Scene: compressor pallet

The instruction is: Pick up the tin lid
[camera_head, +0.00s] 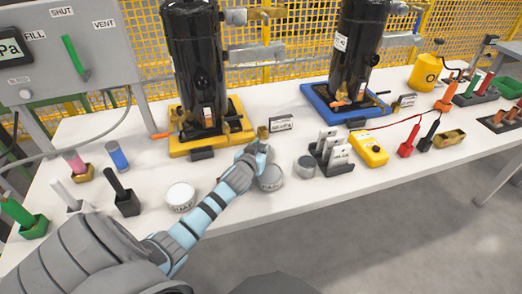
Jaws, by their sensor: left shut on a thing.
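My left arm reaches in from the lower left, and its gripper (263,155) is low over the middle of the table. The gripper is shut at a round grey tin lid (271,179), whose far edge it partly hides. I cannot tell whether the lid is clear of what is under it. A white round tin (181,196) with a label stands to the left, apart from the gripper. A small grey round tin (306,167) stands just right of the lid. My right gripper is not in view.
Two black compressors stand behind on a yellow base (236,137) and a blue base (325,115). A small label stand (281,123) is close behind the gripper. A card rack (333,151) and yellow meter (369,149) are to the right. Several coloured tools stand in holders at left.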

